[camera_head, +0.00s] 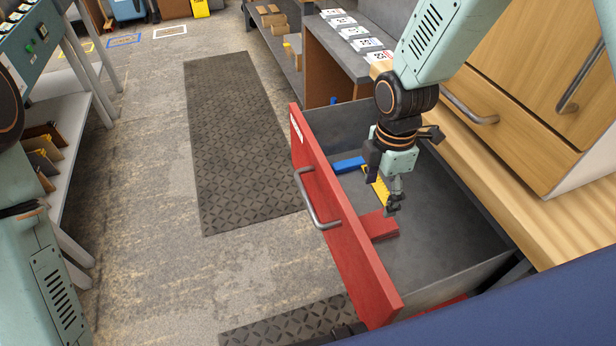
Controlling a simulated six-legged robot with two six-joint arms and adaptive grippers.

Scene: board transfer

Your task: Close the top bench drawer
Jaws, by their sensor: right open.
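The top bench drawer (335,215) is pulled well out from the wooden bench on the right. It has a red front with a metal bar handle (316,201) and a grey inside. My right gripper (385,200) is over the drawer's inside, behind the red front and apart from the handle. It is open and points down. A red block (380,224), a yellow piece (379,187) and a blue block (348,165) lie in the drawer; the gripper partly covers the yellow piece. My left arm shows at the left edge, but its gripper is out of view.
Another wooden drawer front with a metal handle (468,107) is on the bench at right. A grey bench with several labelled cards (355,33) stands behind. Dark mats (235,140) lie on the floor left of the drawer. A shelf unit (70,150) stands at far left.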

